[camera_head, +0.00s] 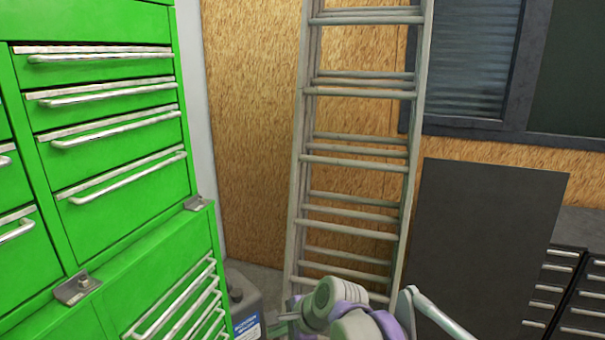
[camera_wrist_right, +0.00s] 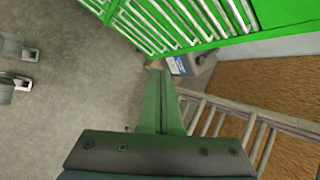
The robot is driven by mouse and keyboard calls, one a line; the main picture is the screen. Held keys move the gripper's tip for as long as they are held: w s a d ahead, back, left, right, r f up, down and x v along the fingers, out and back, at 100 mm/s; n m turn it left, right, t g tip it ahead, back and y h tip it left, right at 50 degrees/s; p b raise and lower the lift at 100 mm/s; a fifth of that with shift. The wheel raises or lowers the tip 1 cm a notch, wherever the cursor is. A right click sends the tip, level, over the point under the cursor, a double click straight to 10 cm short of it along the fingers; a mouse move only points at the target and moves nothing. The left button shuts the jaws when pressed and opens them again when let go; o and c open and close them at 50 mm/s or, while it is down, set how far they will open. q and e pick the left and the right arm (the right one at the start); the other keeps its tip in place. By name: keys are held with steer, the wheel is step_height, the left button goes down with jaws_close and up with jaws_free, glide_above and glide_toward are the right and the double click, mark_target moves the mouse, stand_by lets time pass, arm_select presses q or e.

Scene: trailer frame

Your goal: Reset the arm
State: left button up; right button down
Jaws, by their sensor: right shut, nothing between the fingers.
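My right gripper (camera_wrist_right: 161,80) shows in the right wrist view with its two green fingers pressed together and nothing between them. The fingers point toward the green tool cabinet (camera_wrist_right: 215,18) and a grey jug (camera_wrist_right: 188,66) with a blue and white label. In the head view parts of my right arm, purple and grey-green, show at the bottom, in front of the foot of the ladder. The fingers are hard to make out there. My left gripper is not seen in the head view.
The green tool cabinet (camera_head: 120,180) fills the left, with the jug (camera_head: 243,305) beside it. A metal ladder (camera_head: 355,160) leans on the chipboard wall (camera_head: 250,130). A dark panel (camera_head: 480,240) and black drawers (camera_head: 560,280) stand at right. Bare grey floor (camera_wrist_right: 90,80) shows in the wrist view.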

steer(key=s+d+f+n+h+p, duration=0.1)
steer(key=s+d+f+n+h, duration=0.1)
steer(key=s+d+n, duration=0.3)
steer(key=s+d+f+n+h, duration=0.2)
steer(key=s+d+f+n, duration=0.2)
steer(key=s+d, duration=0.6)
steer(key=s+d+f+n+t+h+p, duration=0.1)
steer(key=s+d+f+n+h, duration=0.1)
steer(key=s+d+n, duration=0.3)
steer(key=s+d+f, duration=0.1)
steer(key=s+d, duration=0.2)
steer(key=d, duration=0.1)
steer(key=shift+s+f+n+h+p, duration=0.15)
steer(key=shift+f+n+h+p, duration=0.15)
steer(key=shift+f+h, duration=0.1)
